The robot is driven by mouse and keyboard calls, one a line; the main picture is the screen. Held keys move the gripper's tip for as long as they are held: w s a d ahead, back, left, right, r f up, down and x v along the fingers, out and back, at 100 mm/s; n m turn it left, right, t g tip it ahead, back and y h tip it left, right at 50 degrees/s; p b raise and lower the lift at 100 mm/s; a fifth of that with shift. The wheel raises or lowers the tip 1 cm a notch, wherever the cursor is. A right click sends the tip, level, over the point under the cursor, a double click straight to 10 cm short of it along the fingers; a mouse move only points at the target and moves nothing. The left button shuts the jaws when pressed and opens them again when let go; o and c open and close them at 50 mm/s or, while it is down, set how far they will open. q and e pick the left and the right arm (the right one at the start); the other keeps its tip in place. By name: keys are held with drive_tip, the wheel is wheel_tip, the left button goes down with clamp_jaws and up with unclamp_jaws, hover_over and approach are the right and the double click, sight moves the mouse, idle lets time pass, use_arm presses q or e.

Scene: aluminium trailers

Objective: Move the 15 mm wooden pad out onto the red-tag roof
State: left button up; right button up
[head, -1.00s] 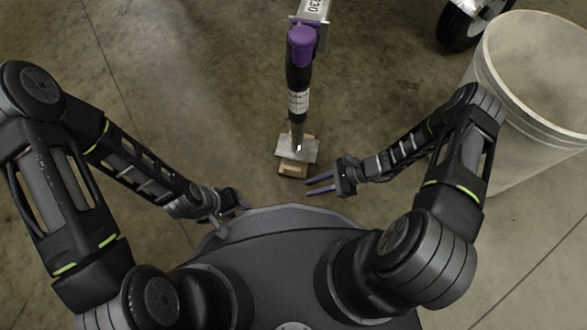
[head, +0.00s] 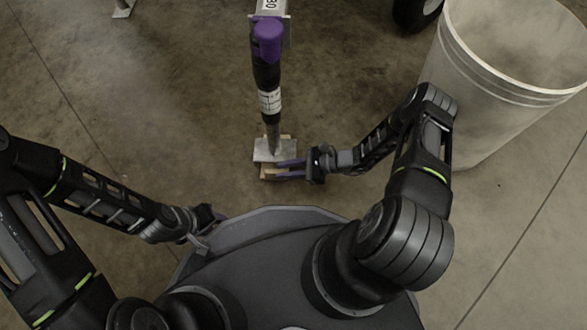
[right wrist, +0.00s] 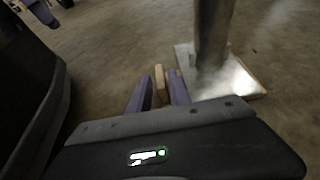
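Light wood, the wooden pad (head: 264,173), shows under the near edge of the metal foot plate (head: 262,152) of a jack leg in the head view. Wood also shows past the plate's far edge; I cannot tell whether it is one piece or more. My right gripper (head: 284,169) is at the pad's near end, coming from the right. In the right wrist view its two purple fingers stand apart with a strip of wood (right wrist: 160,84) between them; firm contact is not visible. My left gripper (head: 214,217) is by my base, its opening unclear. No red-tag roof is in view.
The jack leg (head: 268,75) rises from the plate, with a purple part and a white label. A large pale bin (head: 480,110) stands at the right beside my right arm. A wheel (head: 416,12) is at the top. The concrete floor left of the jack is mostly clear.

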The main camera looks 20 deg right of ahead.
sight(275, 172)
drive_tip(key=shift+b+x, duration=0.55)
drive_tip(key=shift+x, duration=1.5)
drive_tip(key=shift+c, duration=0.2)
clamp_jaws()
